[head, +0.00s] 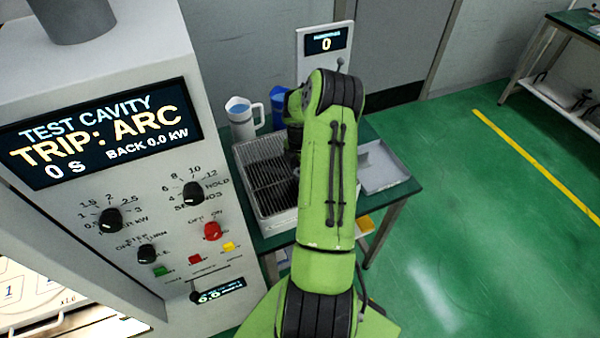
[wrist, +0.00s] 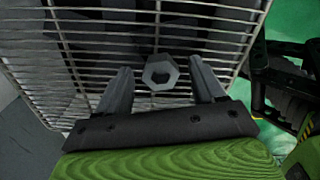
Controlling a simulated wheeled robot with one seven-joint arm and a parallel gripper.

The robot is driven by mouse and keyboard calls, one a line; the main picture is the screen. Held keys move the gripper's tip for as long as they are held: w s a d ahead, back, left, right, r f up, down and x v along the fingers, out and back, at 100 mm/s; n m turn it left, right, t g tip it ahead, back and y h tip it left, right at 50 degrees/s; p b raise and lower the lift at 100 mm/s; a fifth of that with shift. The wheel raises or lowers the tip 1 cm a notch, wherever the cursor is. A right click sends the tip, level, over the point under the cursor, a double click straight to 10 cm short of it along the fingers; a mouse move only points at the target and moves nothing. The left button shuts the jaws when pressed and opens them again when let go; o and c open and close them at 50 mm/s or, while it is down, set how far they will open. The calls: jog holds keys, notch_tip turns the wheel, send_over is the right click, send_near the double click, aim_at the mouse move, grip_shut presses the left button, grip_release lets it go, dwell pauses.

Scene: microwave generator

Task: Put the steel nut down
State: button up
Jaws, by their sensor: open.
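The steel nut (wrist: 160,73) is a grey hexagonal ring in the wrist view. It appears to lie on a wire rack (wrist: 200,22), between the fingertips of my gripper (wrist: 160,80). My gripper is open, with a visible gap between each finger and the nut.
A white jug (head: 241,120) and a blue container (head: 278,108) stand behind the rack. A grey tray (head: 383,168) lies to its right. The test cabinet (head: 150,230) stands close at the left, its display reading "TRIP: ARC".

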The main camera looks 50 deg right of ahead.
grip_shut()
